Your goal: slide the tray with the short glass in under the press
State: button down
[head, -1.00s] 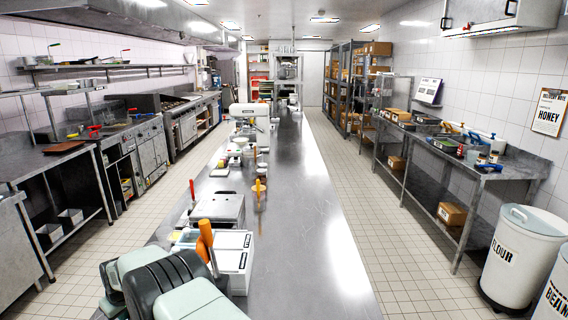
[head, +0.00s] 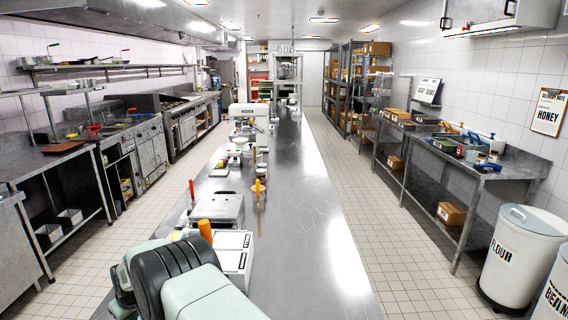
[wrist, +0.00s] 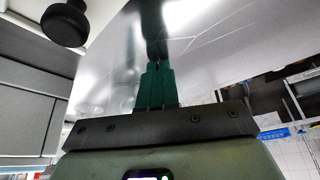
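In the wrist view my gripper (wrist: 157,68) points at the bare steel counter. Its two green fingers lie together with nothing seen between them, and a dark green streak, which looks like their reflection, runs beyond them. In the head view my green and black arm fills the bottom left and hides the fingers. I cannot pick out the tray or the short glass for certain in either view. A pale machine (head: 248,110) stands far down the counter; I cannot tell whether it is the press.
The long steel counter (head: 315,225) is clear along its right side. On its left side stand a grey flat-topped box (head: 218,207), a white labelled box (head: 235,247), an orange handle (head: 205,231) and small bowls. A black knob (wrist: 64,24) shows in the wrist view.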

jog(key=shift+s+a+r, duration=0.1)
jog(key=shift+a+r, duration=0.05)
jog(key=shift+r, duration=0.75)
jog(key=shift+s+a+r, duration=0.1)
jog(key=shift+r, duration=0.75)
jog(key=shift+a+r, duration=0.15)
jog(key=shift+r, duration=0.65)
jog(key=shift+a+r, duration=0.1)
jog(key=shift+r, duration=0.65)
